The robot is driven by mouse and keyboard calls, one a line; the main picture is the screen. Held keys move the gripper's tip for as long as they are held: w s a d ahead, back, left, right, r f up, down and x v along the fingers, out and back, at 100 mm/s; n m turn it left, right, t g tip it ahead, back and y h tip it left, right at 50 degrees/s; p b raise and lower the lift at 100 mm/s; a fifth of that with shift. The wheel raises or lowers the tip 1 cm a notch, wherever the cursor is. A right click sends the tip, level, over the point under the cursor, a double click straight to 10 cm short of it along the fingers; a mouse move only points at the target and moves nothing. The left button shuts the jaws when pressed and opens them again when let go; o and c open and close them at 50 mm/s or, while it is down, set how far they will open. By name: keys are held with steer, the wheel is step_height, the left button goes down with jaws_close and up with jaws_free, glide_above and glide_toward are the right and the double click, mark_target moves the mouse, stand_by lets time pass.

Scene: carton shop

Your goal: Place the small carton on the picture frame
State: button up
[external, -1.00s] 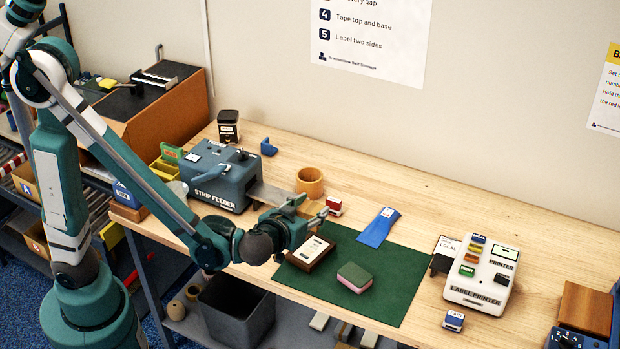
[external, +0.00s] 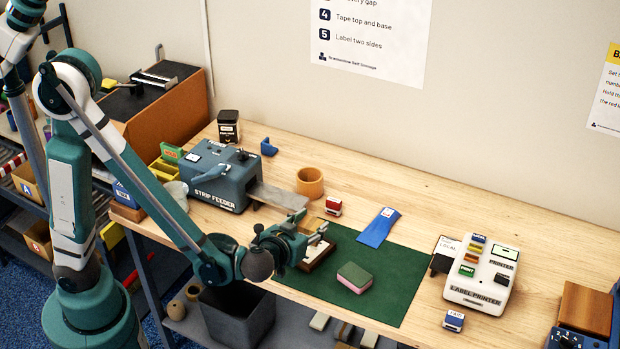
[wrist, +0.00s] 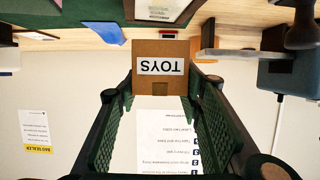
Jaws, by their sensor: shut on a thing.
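The small carton (wrist: 160,53) is brown with an upside-down "TOYS" label in the wrist view. It sits between the two fingertips of my gripper (wrist: 163,88), which is shut on it. In the external view my gripper (external: 312,236) is above the left part of the green mat, and the carton is mostly hidden by the fingers. The picture frame (external: 318,257), dark brown with a pale centre, lies on the mat just below the gripper and is partly covered by it. It also shows at the top of the wrist view (wrist: 166,10).
A green and pink sponge (external: 354,277) lies on the green mat (external: 395,285), right of the picture frame. A blue tool (external: 379,228), red stamp (external: 333,206) and wooden ring (external: 310,182) stand behind. The strip feeder (external: 222,180) is to the left, the label printer (external: 482,275) to the right.

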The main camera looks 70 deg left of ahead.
steer(key=shift+f+b, duration=0.65)
steer(key=shift+f, duration=1.4)
steer(key=shift+f, duration=0.2)
steer(key=o, duration=0.9)
steer(key=shift+r, duration=0.15)
steer(key=shift+r, duration=0.1)
steer(key=shift+p+v, duration=1.15)
steer(key=shift+v, duration=4.8)
steer(key=shift+a, duration=0.1)
